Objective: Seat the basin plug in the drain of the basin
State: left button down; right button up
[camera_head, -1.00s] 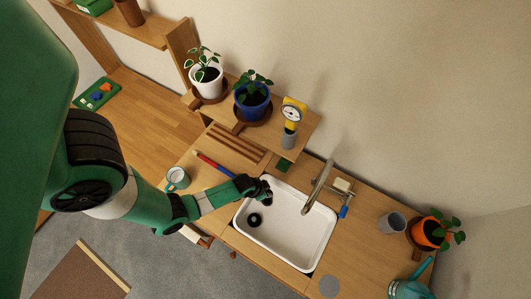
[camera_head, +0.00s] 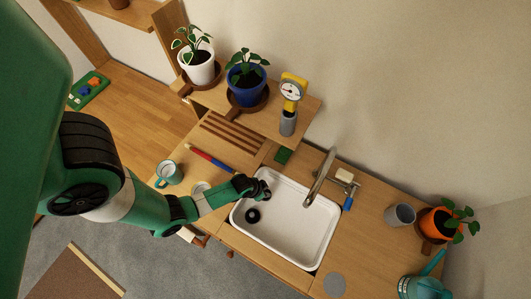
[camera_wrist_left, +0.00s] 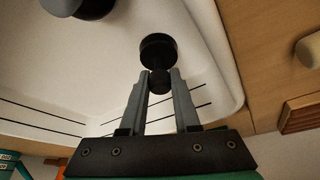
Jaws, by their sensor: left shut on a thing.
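The white basin (camera_head: 292,238) is set into the wooden counter, with a dark round drain (camera_head: 253,215) in its left part. My left gripper (camera_head: 262,189) is over the basin's upper left corner, up and to the right of the drain in the head view. In the left wrist view its fingers (camera_wrist_left: 159,88) are shut on the knob of the black basin plug (camera_wrist_left: 159,47). The plug's round disc points away from the fingers. A dark round part with a grey piece (camera_wrist_left: 80,8), probably the drain, is cut off at the upper left. My right gripper is not in view.
A curved tap (camera_head: 319,178) rises at the basin's back edge. A mug (camera_head: 169,173) and a red-and-blue stick (camera_head: 211,158) lie left of the basin. A grey cup (camera_head: 400,215), an orange pot (camera_head: 436,226) and a teal watering can (camera_head: 420,288) stand to the right.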

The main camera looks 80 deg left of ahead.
pick_arm(q)
jog(key=shift+f+b, duration=0.55)
jog(key=shift+f, duration=0.05)
dwell(0.3)
jog(key=c, duration=0.6)
grip_release()
jog(key=shift+o, duration=0.2)
jog(key=p+v, duration=0.6)
jog(key=v, duration=0.5)
jog(key=shift+s+r, duration=0.2)
jog(key=shift+r, duration=0.1)
jog(key=shift+d, duration=0.1)
jog(key=shift+p, duration=0.3)
